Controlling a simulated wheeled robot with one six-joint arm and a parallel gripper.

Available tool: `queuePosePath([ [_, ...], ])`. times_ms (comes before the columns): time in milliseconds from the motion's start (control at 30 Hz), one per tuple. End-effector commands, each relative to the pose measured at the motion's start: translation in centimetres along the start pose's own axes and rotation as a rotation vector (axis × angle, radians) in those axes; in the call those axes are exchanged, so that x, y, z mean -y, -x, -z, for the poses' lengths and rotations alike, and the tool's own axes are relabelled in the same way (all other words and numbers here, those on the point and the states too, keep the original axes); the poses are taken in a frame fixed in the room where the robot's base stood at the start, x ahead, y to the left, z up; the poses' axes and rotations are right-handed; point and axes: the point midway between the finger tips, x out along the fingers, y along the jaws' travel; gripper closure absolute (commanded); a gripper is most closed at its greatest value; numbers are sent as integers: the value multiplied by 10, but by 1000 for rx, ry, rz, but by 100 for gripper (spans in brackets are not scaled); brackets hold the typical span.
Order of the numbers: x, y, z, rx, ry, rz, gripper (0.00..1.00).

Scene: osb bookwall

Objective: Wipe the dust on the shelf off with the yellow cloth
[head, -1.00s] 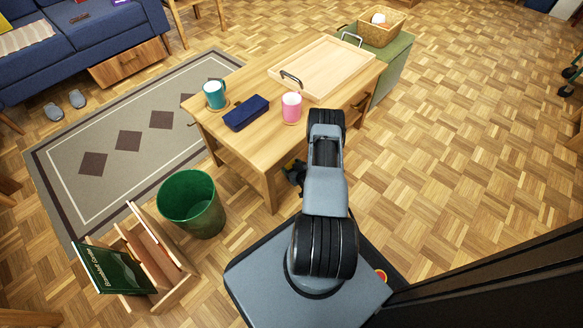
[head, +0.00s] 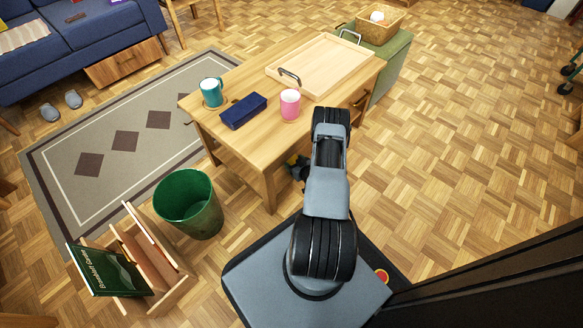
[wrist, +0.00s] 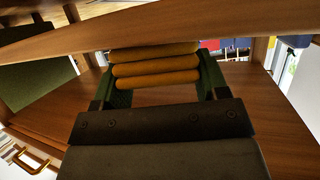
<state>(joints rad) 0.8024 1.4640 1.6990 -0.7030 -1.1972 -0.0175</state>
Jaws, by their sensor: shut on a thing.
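In the wrist view my gripper (wrist: 155,90) is shut on the yellow cloth (wrist: 155,65), which shows as a stack of folded layers between the dark green fingers. The cloth is close to brown wooden boards (wrist: 275,120); I cannot tell whether it touches them. In the head view my arm reaches down beside the wooden coffee table (head: 265,185), and only a small dark and yellow part of its end shows by the table's near side. The table's lower shelf (head: 236,161) is mostly hidden under the top. I cannot make out any dust.
On the tabletop are a teal mug (head: 211,92), a blue case (head: 243,110), a pink cup (head: 290,103) and a wooden tray (head: 320,66). A green bin (head: 188,205) and a magazine rack (head: 150,262) stand at left.

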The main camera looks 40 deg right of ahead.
Motion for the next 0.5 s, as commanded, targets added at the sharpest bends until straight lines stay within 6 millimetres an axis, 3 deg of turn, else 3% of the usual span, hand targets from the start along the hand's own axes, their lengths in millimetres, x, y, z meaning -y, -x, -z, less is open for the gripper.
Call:
queuePosePath([
  [500, -38, -10, 3, 0, 2, -2, 74],
])
